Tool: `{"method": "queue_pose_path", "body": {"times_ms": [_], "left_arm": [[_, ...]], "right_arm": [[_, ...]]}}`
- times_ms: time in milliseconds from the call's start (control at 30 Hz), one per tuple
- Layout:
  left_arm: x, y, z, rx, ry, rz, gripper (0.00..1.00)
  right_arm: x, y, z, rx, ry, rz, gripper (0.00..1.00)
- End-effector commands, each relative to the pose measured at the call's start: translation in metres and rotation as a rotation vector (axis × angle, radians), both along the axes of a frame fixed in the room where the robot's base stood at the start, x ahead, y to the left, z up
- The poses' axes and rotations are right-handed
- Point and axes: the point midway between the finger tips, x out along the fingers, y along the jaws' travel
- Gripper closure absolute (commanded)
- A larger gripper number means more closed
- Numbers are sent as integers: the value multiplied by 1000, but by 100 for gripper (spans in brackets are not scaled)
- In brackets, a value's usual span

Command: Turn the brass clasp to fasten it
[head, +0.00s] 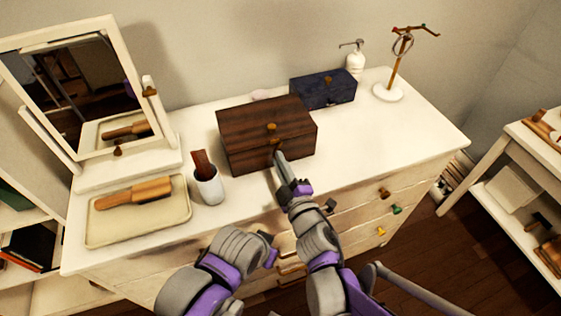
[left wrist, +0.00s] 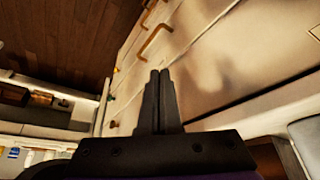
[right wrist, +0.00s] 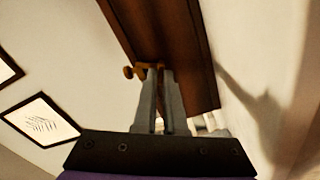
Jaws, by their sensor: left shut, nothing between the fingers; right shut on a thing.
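A dark brown wooden box (head: 245,128) with a closed lid stands on the white dresser. A round brass knob (head: 271,127) is on its lid, and the brass clasp (head: 276,142) is on its front face below. My right gripper (head: 279,156) reaches to the front of the box. In the right wrist view its fingers are shut on the brass clasp (right wrist: 148,66), close against the wood. The fingers partly hide the clasp, so I cannot tell its exact angle. My left gripper (left wrist: 159,74) is shut and empty, low in front of the dresser drawers.
A blue box (head: 322,90), a soap dispenser (head: 355,64) and a jewelry stand (head: 388,93) are behind and right. A white cup (head: 208,186) with a brown item, a tray (head: 100,232) with a brush and a mirror (head: 75,85) are left. The dresser top's right side (head: 405,135) is clear.

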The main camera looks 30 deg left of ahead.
Motion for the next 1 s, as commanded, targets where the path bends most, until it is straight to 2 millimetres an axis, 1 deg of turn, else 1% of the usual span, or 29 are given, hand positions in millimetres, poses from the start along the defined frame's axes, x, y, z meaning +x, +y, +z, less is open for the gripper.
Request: {"method": "queue_pose_path", "body": {"times_ms": [200,500,733,1000], "left_arm": [[0,0,3,0,-1,0,100],[0,0,6,0,-2,0,100],[0,0,7,0,-2,0,100],[0,0,7,0,-2,0,100]], "right_arm": [[0,0,-1,-125,-147,0,100],[0,0,-1,-255,-299,0,100],[0,0,-2,-309,-362,0,100],[0,0,-2,-329,-385,0,100]]}}
